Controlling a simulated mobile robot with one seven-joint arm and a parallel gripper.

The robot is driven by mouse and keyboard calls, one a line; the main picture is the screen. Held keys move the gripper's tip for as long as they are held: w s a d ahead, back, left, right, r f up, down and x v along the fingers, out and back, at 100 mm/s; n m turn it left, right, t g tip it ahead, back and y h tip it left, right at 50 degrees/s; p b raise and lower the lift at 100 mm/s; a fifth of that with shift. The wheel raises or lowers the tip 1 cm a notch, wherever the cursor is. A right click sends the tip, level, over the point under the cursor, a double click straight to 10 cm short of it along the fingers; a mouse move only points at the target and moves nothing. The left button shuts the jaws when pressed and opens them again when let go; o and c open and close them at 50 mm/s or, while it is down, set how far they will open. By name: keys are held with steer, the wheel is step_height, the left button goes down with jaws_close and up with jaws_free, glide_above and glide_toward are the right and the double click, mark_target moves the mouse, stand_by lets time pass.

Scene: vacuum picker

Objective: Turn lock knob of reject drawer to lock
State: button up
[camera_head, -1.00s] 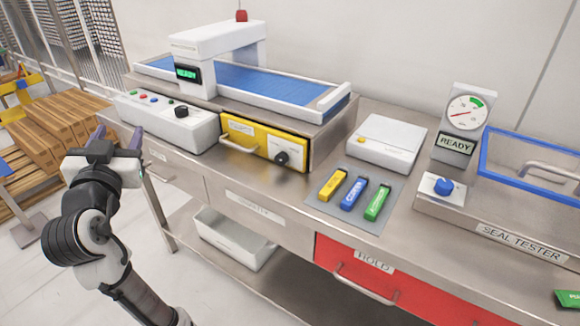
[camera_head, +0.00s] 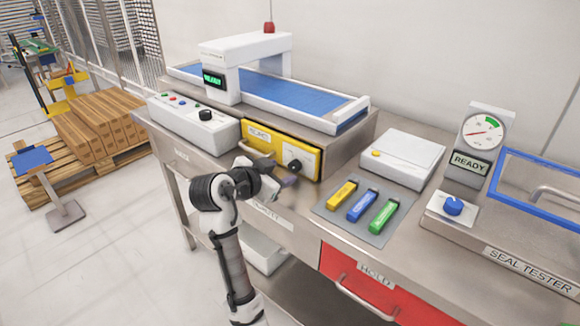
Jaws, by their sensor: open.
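The yellow reject drawer (camera_head: 309,162) sits under the right part of the blue-belted machine, and its front looks flush with the housing. Its black round lock knob (camera_head: 295,165) is on the right side of the drawer front; I cannot make out which way it points. My gripper (camera_head: 287,181) is open and empty, just below and in front of the knob, close to the drawer front. It seems apart from the knob. The fingers are small and partly hidden by the wrist.
A white control box (camera_head: 192,124) with buttons stands left of the drawer. A grey mat (camera_head: 333,213) with yellow, blue and green pieces and a white scale (camera_head: 402,158) lie to the right. The seal tester (camera_head: 520,240) with its blue knob is farther right.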

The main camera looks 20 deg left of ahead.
mark_target(292, 168)
steer(key=shift+p+x, duration=0.35)
steer(key=shift+x, duration=2.25)
steer(key=c, duration=1)
